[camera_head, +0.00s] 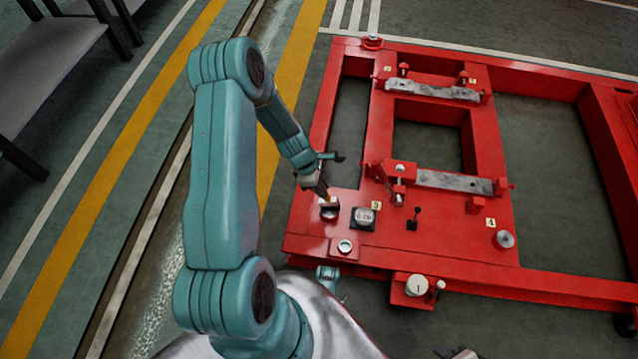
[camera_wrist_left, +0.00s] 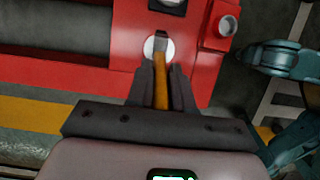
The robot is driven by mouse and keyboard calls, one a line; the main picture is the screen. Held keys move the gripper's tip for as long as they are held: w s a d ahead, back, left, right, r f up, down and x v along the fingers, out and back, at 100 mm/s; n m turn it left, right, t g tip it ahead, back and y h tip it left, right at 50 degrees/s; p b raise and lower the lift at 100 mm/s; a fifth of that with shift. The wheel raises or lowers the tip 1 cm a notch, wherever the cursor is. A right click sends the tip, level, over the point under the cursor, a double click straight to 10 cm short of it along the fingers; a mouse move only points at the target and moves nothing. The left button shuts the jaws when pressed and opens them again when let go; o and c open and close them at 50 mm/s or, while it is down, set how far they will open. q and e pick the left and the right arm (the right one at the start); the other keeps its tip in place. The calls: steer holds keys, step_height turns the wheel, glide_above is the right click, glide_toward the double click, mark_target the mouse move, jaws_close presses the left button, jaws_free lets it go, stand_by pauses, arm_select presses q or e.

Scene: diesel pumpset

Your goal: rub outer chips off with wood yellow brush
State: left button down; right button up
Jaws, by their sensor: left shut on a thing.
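My left gripper (camera_head: 321,186) comes down over the near left corner of the red frame (camera_head: 300,240). It is shut on the wood yellow brush (camera_wrist_left: 160,80), also partly visible in the head view (camera_head: 327,197). The brush's dark tip points at a round pale pad (camera_wrist_left: 151,47) on the red frame and overlaps it in the wrist view. I cannot tell whether the tip touches it. The pad also shows in the head view (camera_head: 329,212). Chips are too small to make out. A small teal part of my right arm (camera_head: 328,274) shows low in the head view; its jaws are not clear.
A small gauge (camera_head: 364,216) stands just right of the pad. A silver-topped round fitting (camera_head: 345,246) is nearer to me. A grey table (camera_head: 45,55) stands at upper left.

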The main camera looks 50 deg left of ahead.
arm_select(q)
steer(key=shift+s+d+r, duration=0.1)
steer(key=shift+s+d, duration=0.2)
steer(key=shift+s, duration=0.1)
steer(key=shift+s+a+f, duration=0.2)
steer(key=shift+s+a, duration=0.8)
steer(key=shift+a, duration=0.25)
steer(key=shift+d, duration=0.1)
